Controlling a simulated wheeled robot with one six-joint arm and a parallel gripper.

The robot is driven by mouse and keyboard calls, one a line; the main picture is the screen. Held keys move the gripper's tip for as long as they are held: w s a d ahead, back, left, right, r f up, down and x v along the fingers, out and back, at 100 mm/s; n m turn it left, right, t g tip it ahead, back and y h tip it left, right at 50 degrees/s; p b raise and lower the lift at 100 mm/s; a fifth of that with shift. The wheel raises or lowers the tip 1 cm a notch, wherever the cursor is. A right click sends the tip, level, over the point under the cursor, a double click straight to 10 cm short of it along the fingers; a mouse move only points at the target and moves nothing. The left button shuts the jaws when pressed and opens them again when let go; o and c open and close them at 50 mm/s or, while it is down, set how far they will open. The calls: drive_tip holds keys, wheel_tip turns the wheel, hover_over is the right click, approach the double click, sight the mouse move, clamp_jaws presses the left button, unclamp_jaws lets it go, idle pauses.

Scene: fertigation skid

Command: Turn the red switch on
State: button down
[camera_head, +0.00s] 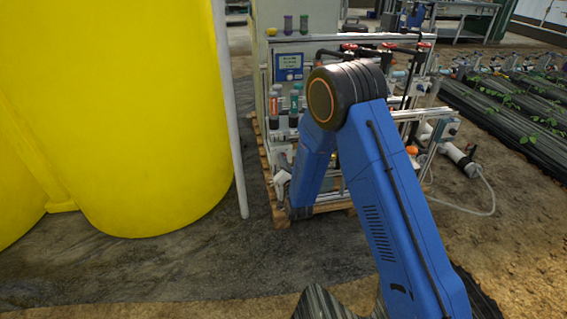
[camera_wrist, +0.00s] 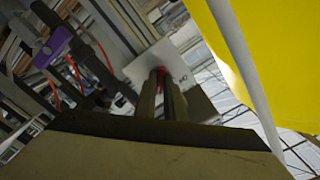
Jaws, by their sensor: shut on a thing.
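In the wrist view, my gripper (camera_wrist: 163,82) has its two fingers close together against a pale plate (camera_wrist: 182,62) on the skid. A small bit of the red switch (camera_wrist: 159,69) shows at the fingertips, and the fingers are shut on it. Most of the switch is hidden by the fingers, so its turned position cannot be read. In the head view my blue arm reaches down to the front left of the skid (camera_head: 290,58). My fingers and the switch cannot be made out clearly there.
A large yellow tank (camera_head: 130,110) stands left of the skid, with a white upright pipe (camera_head: 229,110) between them. In the wrist view, a purple-fitted pipe (camera_wrist: 57,45) and red tubing lie left of the fingers. Open ground lies in front of the skid.

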drive_tip(key=shift+f, duration=0.1)
idle(0.4)
drive_tip(key=c, duration=1.8)
unclamp_jaws()
drive_tip(key=shift+c, duration=0.2)
drive_tip(key=shift+s, duration=0.1)
drive_tip(key=v, duration=1.7)
drive_tip(key=shift+s+d+r, duration=0.1)
drive_tip(key=shift+d+r, duration=0.05)
drive_tip(key=shift+r, duration=0.1)
